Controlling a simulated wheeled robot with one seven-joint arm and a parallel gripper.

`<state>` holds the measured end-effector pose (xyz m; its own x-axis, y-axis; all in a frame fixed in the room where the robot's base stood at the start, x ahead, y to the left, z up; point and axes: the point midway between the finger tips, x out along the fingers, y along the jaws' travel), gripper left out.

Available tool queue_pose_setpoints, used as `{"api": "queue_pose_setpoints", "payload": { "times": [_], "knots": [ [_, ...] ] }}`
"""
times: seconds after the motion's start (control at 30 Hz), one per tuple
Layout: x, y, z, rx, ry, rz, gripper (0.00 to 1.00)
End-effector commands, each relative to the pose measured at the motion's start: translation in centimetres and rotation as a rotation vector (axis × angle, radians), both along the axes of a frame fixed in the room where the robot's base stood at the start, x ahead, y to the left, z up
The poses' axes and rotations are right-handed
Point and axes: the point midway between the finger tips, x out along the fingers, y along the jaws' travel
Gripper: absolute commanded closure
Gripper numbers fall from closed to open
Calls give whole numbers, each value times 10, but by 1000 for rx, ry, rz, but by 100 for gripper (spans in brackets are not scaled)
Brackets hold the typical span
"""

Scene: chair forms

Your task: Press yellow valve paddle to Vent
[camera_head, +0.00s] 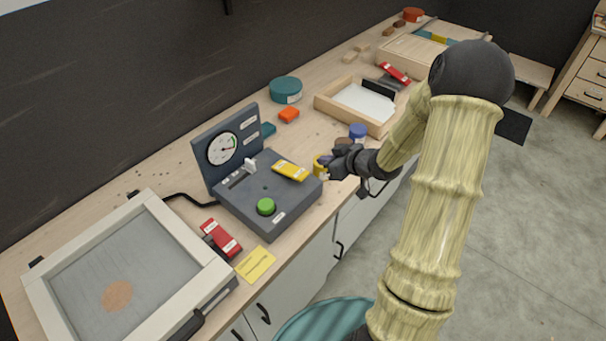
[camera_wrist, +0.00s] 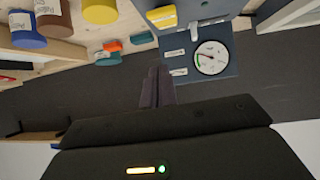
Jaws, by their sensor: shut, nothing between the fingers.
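The yellow valve paddle (camera_head: 291,171) lies on top of a dark grey control box (camera_head: 240,205), near its far right edge. It also shows at the top of the wrist view (camera_wrist: 162,17), beyond the fingertips. Small white labels sit near it; their words are too small to read. My gripper (camera_head: 328,174) is just right of the box, apart from the paddle, in front of a yellow jar (camera_head: 318,165). In the wrist view the dark fingers (camera_wrist: 157,72) are together and empty.
The box has a round gauge (camera_head: 222,148) on its upright panel, a white lever (camera_head: 250,164) and a green button (camera_head: 265,206). A blue jar (camera_head: 358,132) and wooden tray (camera_head: 325,109) stand right and behind. A framed screen (camera_head: 213,262) and red clamp (camera_head: 221,238) lie left.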

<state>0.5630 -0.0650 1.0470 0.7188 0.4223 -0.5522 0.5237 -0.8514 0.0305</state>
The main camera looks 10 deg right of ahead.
Motion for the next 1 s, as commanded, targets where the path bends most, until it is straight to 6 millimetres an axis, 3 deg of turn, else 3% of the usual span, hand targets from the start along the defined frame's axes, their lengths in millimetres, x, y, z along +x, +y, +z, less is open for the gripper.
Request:
{"api": "queue_pose_setpoints", "payload": {
  "times": [0.07,0.57,0.77,1.0],
  "knots": [
    [2,-1,-8,56,-45,44,100],
    [4,3,-7,91,-78,80,100],
    [19,14,-16,92,-75,82,100],
    [48,36,-34,91,-75,83,100]
  ]
}}
